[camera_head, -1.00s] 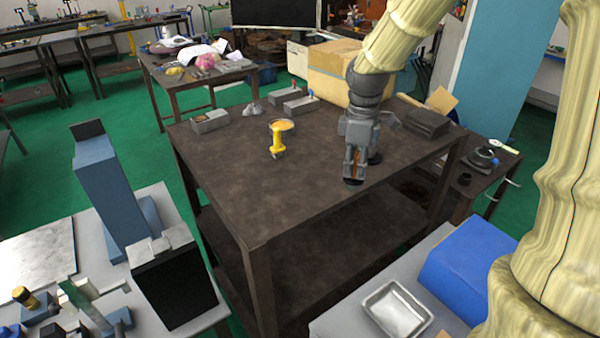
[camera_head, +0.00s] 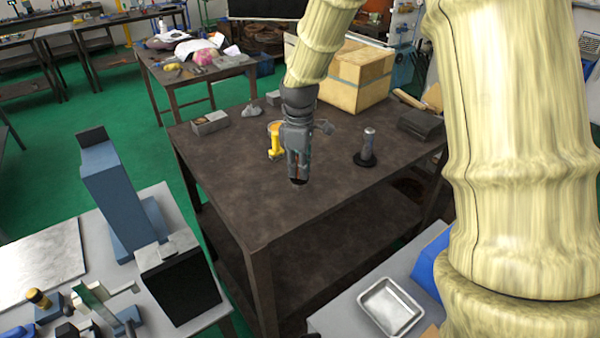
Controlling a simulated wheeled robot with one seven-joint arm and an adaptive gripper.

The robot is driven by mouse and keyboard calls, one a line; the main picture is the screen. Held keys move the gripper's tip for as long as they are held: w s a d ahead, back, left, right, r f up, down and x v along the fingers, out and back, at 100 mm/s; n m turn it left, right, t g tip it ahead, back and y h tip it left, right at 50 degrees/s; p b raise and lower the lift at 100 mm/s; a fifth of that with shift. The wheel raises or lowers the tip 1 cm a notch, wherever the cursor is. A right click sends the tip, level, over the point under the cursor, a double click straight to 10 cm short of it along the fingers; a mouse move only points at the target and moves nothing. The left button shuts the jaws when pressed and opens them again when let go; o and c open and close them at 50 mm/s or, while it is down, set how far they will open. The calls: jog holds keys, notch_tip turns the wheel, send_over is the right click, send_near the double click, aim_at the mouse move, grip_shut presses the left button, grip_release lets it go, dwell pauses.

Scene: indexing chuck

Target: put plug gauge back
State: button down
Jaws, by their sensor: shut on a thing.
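My gripper (camera_head: 298,172) points down over the middle of the brown table and is shut. Only a small dark bit (camera_head: 299,181) shows at its fingertips; the held thing is mostly hidden, and I cannot tell for sure that it is the plug gauge. A grey metal cylinder (camera_head: 368,143) stands upright on a round black base (camera_head: 366,160) to the right of my gripper, apart from it. A yellow upright piece (camera_head: 274,145) stands just left of my gripper, partly covered by it.
An open grey box (camera_head: 210,122) stands at the table's back left. A cardboard box (camera_head: 355,75) and a dark block (camera_head: 418,124) are at the back and right. The table's (camera_head: 255,200) front is clear. A metal tray (camera_head: 390,306) lies on the near bench.

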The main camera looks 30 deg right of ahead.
jog(key=shift+f+p, duration=0.95)
jog(key=shift+f, duration=0.65)
jog(key=shift+f, duration=0.15)
jog(key=c, duration=1.4)
grip_release()
jog(key=shift+r+b, duration=2.15)
jog(key=shift+r, duration=4.05)
